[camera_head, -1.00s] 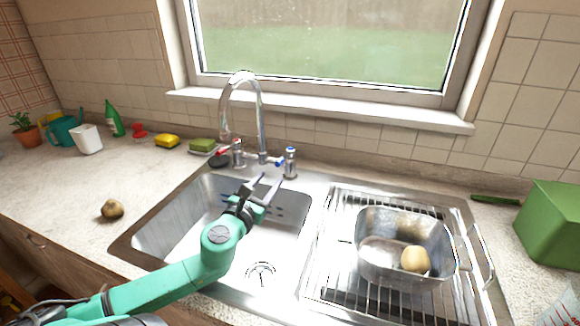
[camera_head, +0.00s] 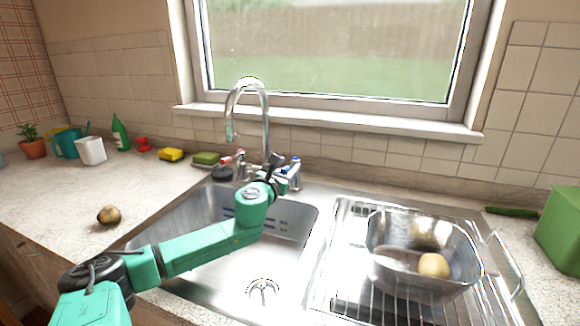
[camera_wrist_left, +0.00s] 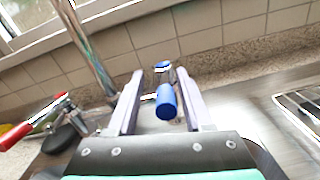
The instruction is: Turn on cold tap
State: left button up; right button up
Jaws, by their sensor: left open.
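The cold tap has a blue lever handle (camera_wrist_left: 167,101) and stands right of the tall chrome spout (camera_head: 264,115). In the head view its blue-marked top (camera_head: 295,161) shows just past my left gripper (camera_head: 279,172). In the left wrist view the blue handle lies between the two open fingers of my left gripper (camera_wrist_left: 160,92), with nothing visibly clamped. Whether a finger touches it I cannot tell. The hot tap with a red lever (camera_head: 228,160) is left of the spout, and its red handle also shows in the left wrist view (camera_wrist_left: 30,125). My right gripper is out of view.
The steel sink basin (camera_head: 225,275) lies under my left arm. A metal pan (camera_head: 385,273) with a potato (camera_head: 434,265) sits on the drainer. Sponges (camera_head: 171,154) and a green bottle (camera_head: 120,133) stand left. The window wall is behind the taps.

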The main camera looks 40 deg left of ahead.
pick_arm(q)
jog(key=shift+w+d+r, duration=0.1)
jog(key=shift+w+d, duration=0.15)
jog(key=shift+w, duration=0.15)
grip_shut()
dwell(1.2)
